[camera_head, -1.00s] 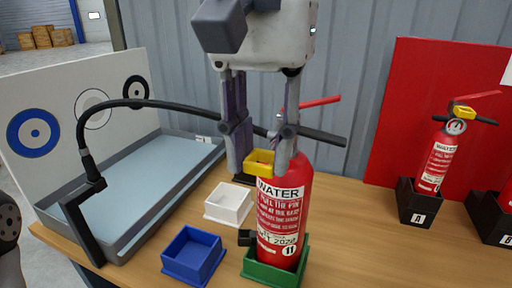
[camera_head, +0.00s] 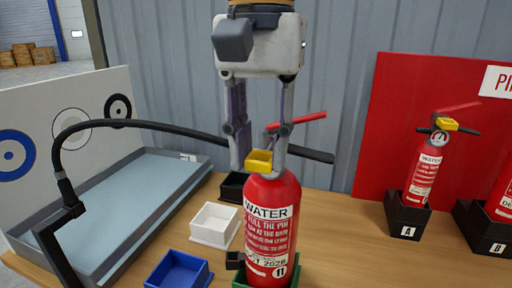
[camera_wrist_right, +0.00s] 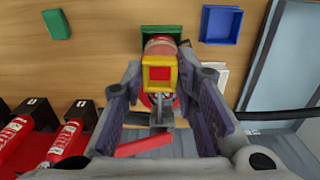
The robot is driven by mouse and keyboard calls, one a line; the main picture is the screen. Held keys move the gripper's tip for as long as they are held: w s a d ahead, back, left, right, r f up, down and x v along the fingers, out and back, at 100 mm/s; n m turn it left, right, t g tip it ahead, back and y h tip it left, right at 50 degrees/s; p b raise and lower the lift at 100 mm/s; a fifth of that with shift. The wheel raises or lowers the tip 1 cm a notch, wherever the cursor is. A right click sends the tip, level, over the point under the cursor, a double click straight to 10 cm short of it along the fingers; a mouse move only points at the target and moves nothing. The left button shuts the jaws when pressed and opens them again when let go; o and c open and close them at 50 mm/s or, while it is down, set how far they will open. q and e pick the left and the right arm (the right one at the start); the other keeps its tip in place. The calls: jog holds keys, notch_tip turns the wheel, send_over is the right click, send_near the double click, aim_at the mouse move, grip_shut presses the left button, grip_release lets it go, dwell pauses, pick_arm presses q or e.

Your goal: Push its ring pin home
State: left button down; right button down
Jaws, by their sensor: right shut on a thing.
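The red WATER extinguisher (camera_head: 270,232), numbered 11, stands upright in a green holder (camera_head: 292,283) on the wooden table. The yellow ring of its pin (camera_head: 258,160) is at its head; in the wrist view the ring (camera_wrist_right: 160,86) is a yellow square frame with red inside. My right gripper (camera_head: 260,165) comes down from above and is shut on the ring, a finger on each side. In the wrist view my right gripper (camera_wrist_right: 160,72) frames the ring. The pin's shaft is hidden, so its depth cannot be told. My left gripper is not in view.
A black hose (camera_head: 140,124) arches left to a black stand. White (camera_head: 214,226) and blue (camera_head: 180,272) bins stand left of the extinguisher. A grey tray (camera_head: 150,190) lies behind them. Extinguisher A (camera_head: 425,170) stands right, before a red board. Table between is clear.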

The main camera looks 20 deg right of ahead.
aim_at(269, 148)
jog(key=shift+w+d, duration=0.6)
jog(key=shift+w, duration=0.25)
jog(key=shift+w+d, duration=0.55)
jog(key=shift+w, duration=0.25)
jog(key=shift+r+p, duration=0.15)
jog(key=shift+p, duration=0.25)
dwell(3.8)
jog(key=c, duration=1.2)
grip_release()
